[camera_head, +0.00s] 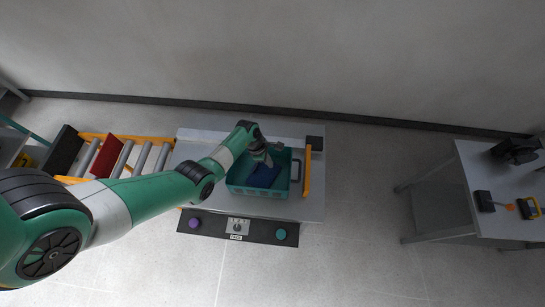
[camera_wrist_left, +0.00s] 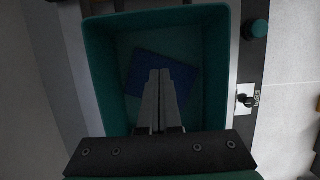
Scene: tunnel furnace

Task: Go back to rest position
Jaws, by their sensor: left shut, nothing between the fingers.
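My left gripper (camera_head: 270,160) reaches in from the left, over a teal basket (camera_head: 257,193) on the grey furnace table. In the left wrist view, the left gripper's fingers (camera_wrist_left: 160,75) are together, with nothing held between them. They point down into the basket (camera_wrist_left: 218,60). A flat dark blue piece (camera_head: 263,176) lies on the basket floor. In the left wrist view, the blue piece (camera_wrist_left: 190,77) is partly hidden behind the fingers. I cannot tell how far above it the fingertips are. My right gripper is not in view.
A yellow bar (camera_head: 307,172) stands right of the basket. A control panel (camera_head: 237,227) with a purple and a teal button runs along the front. A roller conveyor (camera_head: 125,158) with a red plate is at left. A table (camera_head: 480,170) with tools stands far right, across free floor.

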